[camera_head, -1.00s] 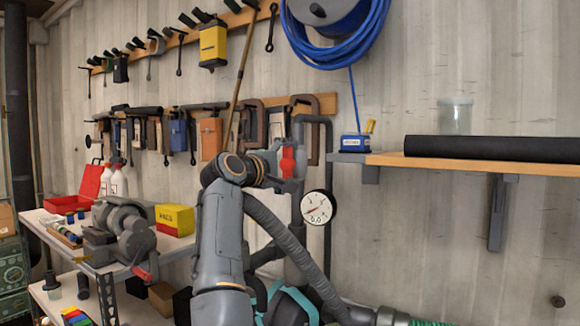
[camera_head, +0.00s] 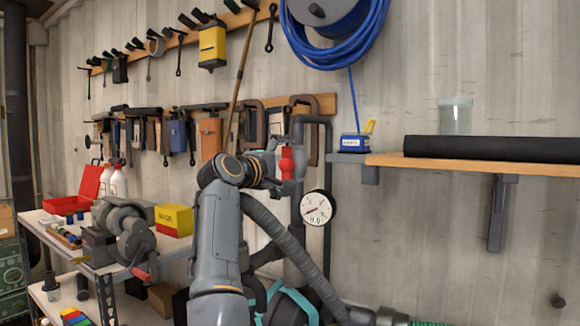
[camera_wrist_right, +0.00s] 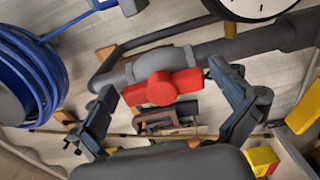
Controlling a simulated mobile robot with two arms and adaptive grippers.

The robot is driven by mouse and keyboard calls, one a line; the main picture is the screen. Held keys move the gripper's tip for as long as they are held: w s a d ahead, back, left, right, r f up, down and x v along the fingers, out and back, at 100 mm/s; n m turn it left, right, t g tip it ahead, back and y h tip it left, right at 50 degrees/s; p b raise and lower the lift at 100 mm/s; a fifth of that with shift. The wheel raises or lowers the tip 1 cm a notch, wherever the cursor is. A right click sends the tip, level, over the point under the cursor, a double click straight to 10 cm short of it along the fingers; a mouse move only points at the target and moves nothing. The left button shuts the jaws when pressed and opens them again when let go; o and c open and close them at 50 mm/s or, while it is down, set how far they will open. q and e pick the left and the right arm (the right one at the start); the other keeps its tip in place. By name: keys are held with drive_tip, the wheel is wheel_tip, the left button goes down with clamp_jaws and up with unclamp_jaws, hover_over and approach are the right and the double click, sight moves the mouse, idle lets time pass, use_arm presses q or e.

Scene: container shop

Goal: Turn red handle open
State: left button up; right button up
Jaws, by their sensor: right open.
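The red handle (camera_head: 287,164) sits on a grey vertical pipe (camera_head: 297,205) in front of the wall, above a round white gauge (camera_head: 315,207). It lies roughly along the pipe. My right gripper (camera_head: 279,166) is at the handle, with its fingers partly hidden in the head view. In the right wrist view the red handle (camera_wrist_right: 162,88) lies between the two open fingers of my right gripper (camera_wrist_right: 162,80). Gaps seem to show at both handle ends; contact is unclear. My left gripper is not in view.
A wooden shelf (camera_head: 480,163) with a dark roll (camera_head: 495,149) is to the right. Tools hang on the wall behind. A blue hose (camera_head: 340,45) hangs above.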

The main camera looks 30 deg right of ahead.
drive_tip(key=v, duration=0.7)
idle(0.4)
